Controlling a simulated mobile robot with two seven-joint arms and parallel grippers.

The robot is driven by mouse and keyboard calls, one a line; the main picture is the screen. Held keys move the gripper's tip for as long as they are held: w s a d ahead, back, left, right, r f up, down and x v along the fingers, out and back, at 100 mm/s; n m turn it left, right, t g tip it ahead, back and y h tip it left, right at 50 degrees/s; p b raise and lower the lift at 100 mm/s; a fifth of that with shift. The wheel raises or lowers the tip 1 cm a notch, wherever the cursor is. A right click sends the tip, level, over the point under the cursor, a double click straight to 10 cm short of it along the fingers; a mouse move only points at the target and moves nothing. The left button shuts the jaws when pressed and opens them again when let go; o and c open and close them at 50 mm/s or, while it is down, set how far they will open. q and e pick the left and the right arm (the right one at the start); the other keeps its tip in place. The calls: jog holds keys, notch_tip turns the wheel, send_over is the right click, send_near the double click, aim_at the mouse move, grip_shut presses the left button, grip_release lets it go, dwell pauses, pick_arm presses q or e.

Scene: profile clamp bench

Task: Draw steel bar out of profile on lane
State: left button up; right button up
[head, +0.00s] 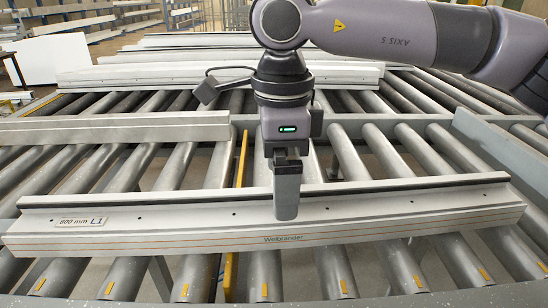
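A long pale grey profile (160,226) lies across the rollers in front, with a label reading "800 mm L1" near its left end and "Welbrander" printed along its front. A dark strip runs along its upper rear edge. I cannot make out a separate steel bar; it may be inside the profile or hidden. My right gripper (286,185) points down at the middle of this profile, its near finger covering part of the rear edge and top. The fingers line up one behind the other, so their gap and any grip are hidden. My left gripper is not in view.
More profiles lie farther back on the roller lane, including a shorter one (110,129) at left and a long one (180,78) behind. A yellow strip (241,160) stands between rollers left of my gripper. Another grey piece (490,145) lies at right. Racks stand at the back left.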

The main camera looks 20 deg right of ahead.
pick_arm(q)
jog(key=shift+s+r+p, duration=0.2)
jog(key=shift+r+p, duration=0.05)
jog(key=shift+p, duration=0.05)
pick_arm(e)
jog(key=shift+s+f, duration=0.15)
jog(key=shift+f, duration=3.2)
jog(key=c, duration=1.5)
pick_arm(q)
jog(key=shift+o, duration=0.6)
pick_arm(e)
jog(key=c, duration=0.3)
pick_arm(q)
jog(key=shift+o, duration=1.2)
